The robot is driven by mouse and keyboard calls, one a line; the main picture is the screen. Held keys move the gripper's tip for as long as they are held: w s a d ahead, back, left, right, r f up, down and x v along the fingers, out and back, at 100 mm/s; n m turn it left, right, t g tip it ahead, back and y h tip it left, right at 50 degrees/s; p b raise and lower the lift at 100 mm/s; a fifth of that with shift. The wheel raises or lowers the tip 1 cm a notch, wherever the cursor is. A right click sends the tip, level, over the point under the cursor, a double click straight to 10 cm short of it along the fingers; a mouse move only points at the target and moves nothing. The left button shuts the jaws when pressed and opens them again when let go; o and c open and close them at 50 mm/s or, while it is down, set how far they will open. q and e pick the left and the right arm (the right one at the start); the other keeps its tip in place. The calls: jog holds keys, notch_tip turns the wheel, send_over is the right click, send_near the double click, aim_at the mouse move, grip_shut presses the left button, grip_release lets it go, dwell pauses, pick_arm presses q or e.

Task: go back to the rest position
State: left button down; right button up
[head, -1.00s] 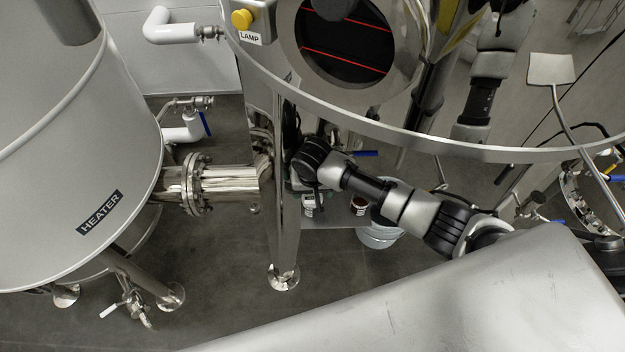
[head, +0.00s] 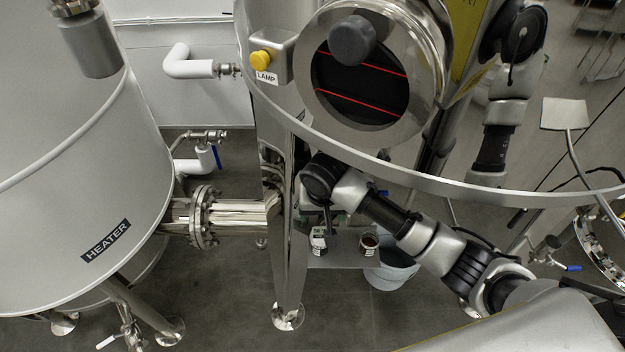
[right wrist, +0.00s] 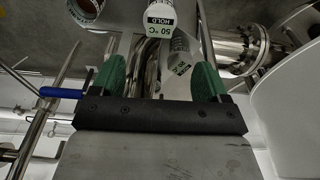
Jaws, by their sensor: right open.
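My right gripper (head: 328,217) hangs below its wrist beside the polished tank leg, above the small shelf and partly hidden. In the right wrist view its two green fingers (right wrist: 158,78) stand apart with nothing held between them. A small white container with a "50 °C HOLD" label (right wrist: 163,16) is beyond the fingertips, apart from them; it also shows on the shelf in the head view (head: 318,242). A second jar with dark reddish-brown contents (head: 369,243) stands to its right. My left gripper is not in view.
The shiny tank with a round window (head: 360,85) and rim overhangs my right arm. The heater tank (head: 70,200) is at left, joined by a flanged pipe (head: 235,214). A pale bucket (head: 392,272) is under the shelf (head: 340,262). Floor is clear at lower middle.

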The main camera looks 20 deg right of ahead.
jog(key=s+a+f+n+y, duration=0.2)
jog(key=s+n, duration=0.1)
jog(key=s, duration=0.9)
jog(key=s+d+r+n+t+h, duration=0.1)
jog(key=s+d, duration=0.3)
jog(key=s, duration=0.2)
jog(key=s+d+r+n+t, duration=0.1)
jog(key=s+d, duration=0.3)
jog(key=s, duration=0.3)
notch_tip(320, 180, down, 29)
jog(key=g+b, duration=0.2)
jog(key=b, duration=0.1)
jog(key=s+d+f+b, duration=0.2)
jog(key=s+d+f, duration=0.1)
jog(key=s+f, duration=1.4)
jog(key=shift+f+g+h+b, duration=0.3)
jog(key=shift+f+g+b, duration=0.1)
jog(key=shift+f, duration=0.5)
